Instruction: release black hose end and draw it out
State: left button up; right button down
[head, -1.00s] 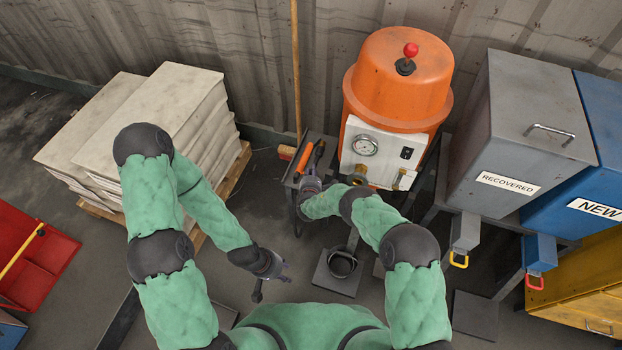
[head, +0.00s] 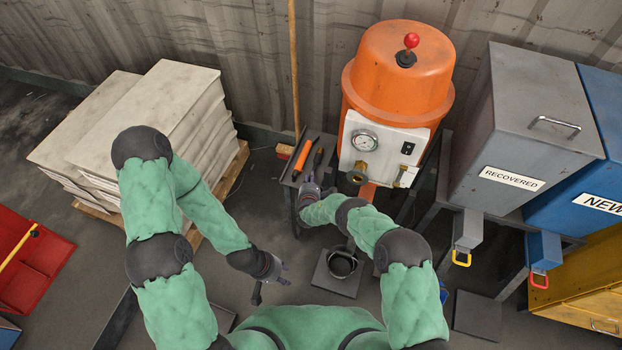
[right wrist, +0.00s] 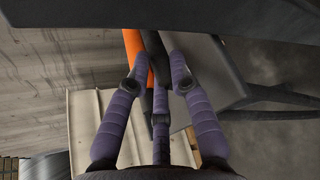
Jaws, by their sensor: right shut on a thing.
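My right gripper (head: 310,190) is at the front edge of a small dark stand (head: 332,150). In the right wrist view its purple fingers (right wrist: 158,62) are closed around a slim black thing (right wrist: 155,44), beside an orange-handled tool (right wrist: 134,56). I cannot tell whether this black thing is a tool or the hose end. The orange-handled tool also lies on the stand in the head view (head: 303,156). My left gripper (head: 268,287) hangs low over the floor, apart from everything; its finger opening is unclear. No black hose is clearly visible at the brass port (head: 357,175) of the orange machine (head: 398,75).
A black bucket (head: 342,264) stands on a floor plate below my right arm. A grey RECOVERED bin (head: 520,135) and a blue NEW bin (head: 590,160) stand right. Stacked sacks (head: 150,120) are at left. A wooden pole (head: 294,60) leans behind the stand.

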jog(key=c, duration=1)
grip_release()
jog(key=shift+s+f, duration=0.1)
jog(key=v, duration=1.2)
jog(key=shift+d, duration=0.1)
